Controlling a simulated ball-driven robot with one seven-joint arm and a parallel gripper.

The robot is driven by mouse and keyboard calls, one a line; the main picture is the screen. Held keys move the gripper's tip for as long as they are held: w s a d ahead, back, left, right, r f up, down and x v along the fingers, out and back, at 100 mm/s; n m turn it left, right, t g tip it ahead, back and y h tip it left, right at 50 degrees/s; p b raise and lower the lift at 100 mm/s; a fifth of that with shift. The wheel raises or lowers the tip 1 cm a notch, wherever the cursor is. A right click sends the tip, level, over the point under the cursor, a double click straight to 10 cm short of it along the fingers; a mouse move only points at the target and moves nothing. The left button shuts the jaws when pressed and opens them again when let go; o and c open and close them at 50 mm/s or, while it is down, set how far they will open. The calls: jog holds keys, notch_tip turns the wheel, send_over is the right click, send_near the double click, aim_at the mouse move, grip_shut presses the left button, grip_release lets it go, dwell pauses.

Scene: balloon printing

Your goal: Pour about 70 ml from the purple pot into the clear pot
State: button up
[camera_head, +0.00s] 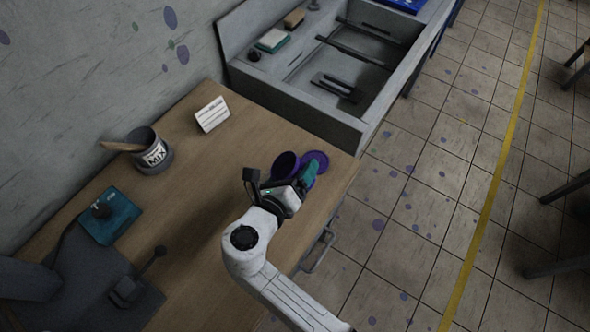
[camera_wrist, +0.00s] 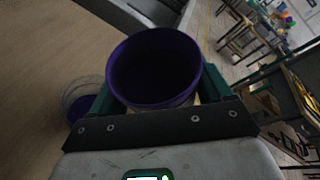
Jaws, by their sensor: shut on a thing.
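The purple pot (camera_head: 287,163) is held in my gripper (camera_head: 300,178) near the table's right edge. In the wrist view the purple pot (camera_wrist: 156,66) fills the middle between the green fingers of my gripper (camera_wrist: 165,100). Its inside is dark, so its liquid level cannot be told. The clear pot (camera_wrist: 77,97) is low left of it in the wrist view, with see-through walls and purple inside. No stream shows.
The wooden table (camera_head: 200,190) carries a grey MIX tub (camera_head: 157,158) with a wooden handle, a white card (camera_head: 212,114) and a teal pad (camera_head: 110,215). A grey sink (camera_head: 300,120) stands behind. Tiled floor (camera_head: 400,200) drops off at right.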

jog(key=shift+m+y, duration=0.3)
jog(key=shift+m, duration=0.2)
jog(key=shift+w+a+f+m+y, duration=0.1)
jog(key=shift+a+f+m+y, duration=0.1)
jog(key=shift+m+y, duration=0.35)
jog(key=shift+a+f+m+y, duration=0.15)
jog(key=shift+m+y, duration=0.2)
jog(key=shift+m, duration=0.3)
jog(key=shift+r, duration=0.1)
jog(key=shift+w+a+r+m+y, duration=0.15)
jog(key=shift+a+r+m+y, duration=0.25)
jog(key=shift+r+m+y, duration=0.4)
jog(key=shift+f, duration=0.15)
